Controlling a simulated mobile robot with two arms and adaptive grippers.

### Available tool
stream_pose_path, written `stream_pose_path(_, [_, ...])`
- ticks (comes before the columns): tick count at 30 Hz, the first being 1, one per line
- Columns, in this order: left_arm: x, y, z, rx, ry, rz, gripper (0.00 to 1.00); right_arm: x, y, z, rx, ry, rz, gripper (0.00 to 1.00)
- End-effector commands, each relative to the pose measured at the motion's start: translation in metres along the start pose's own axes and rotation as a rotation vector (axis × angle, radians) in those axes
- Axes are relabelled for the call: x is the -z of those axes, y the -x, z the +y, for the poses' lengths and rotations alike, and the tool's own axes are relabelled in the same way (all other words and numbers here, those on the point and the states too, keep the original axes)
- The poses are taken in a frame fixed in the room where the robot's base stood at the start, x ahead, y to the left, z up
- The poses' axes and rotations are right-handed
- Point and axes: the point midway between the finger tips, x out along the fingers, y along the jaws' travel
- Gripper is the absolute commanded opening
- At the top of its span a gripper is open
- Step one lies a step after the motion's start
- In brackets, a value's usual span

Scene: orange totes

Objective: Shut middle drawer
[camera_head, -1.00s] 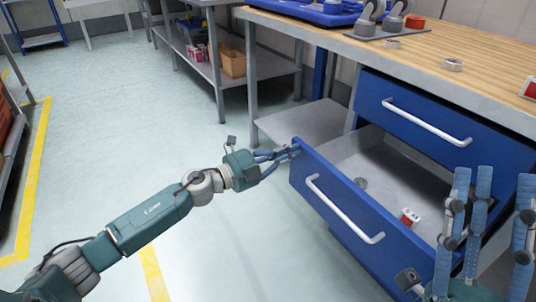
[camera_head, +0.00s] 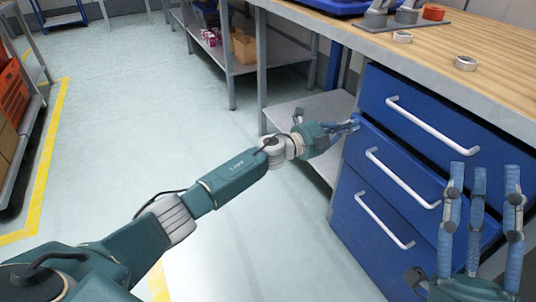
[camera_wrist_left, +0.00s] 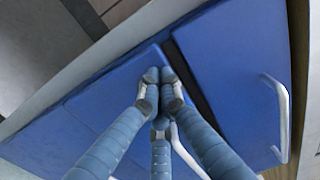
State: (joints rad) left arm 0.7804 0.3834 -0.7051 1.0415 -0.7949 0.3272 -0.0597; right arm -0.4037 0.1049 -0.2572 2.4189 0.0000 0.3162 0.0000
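The middle drawer (camera_head: 375,180) is the blue front with a white handle (camera_head: 402,178), between the top and bottom drawers. It is almost flush with the cabinet, with a dark gap along its upper edge that also shows in the left wrist view. My left gripper (camera_head: 354,125) is at the drawer's upper left corner. In the left wrist view its fingertips (camera_wrist_left: 161,76) are together, at the edge of the blue front, with nothing visible between them. My right gripper (camera_head: 480,170) is at the lower right, fingers pointing up and spread apart, in front of the drawers.
The top drawer (camera_head: 410,95) and bottom drawer (camera_head: 350,210) look shut. The wooden worktop (camera_head: 400,62) above holds tape rolls (camera_head: 466,63) and a blue tray. A grey shelf (camera_head: 310,112) stands behind the left gripper.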

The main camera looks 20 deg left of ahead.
Motion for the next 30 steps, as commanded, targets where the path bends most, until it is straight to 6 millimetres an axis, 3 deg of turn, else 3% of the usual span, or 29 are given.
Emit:
stream_pose_path(9, [0.0, -0.011, 0.0, 0.0, -0.001, -0.001, 0.0, 0.015, 0.001, -0.002, 0.002, -0.004, 0.065, 0.4])
stream_pose_path(24, [-0.003, -0.012, -0.005, 0.006, -0.001, -0.007, 0.0, 0.015, 0.001, -0.002, 0.002, -0.004, 0.066, 0.4])
stream_pose_path(30, [-0.008, 0.0, -0.004, 0.003, -0.001, -0.003, 0.0, -0.014, -0.001, 0.002, -0.003, 0.002, -0.069, 0.4])
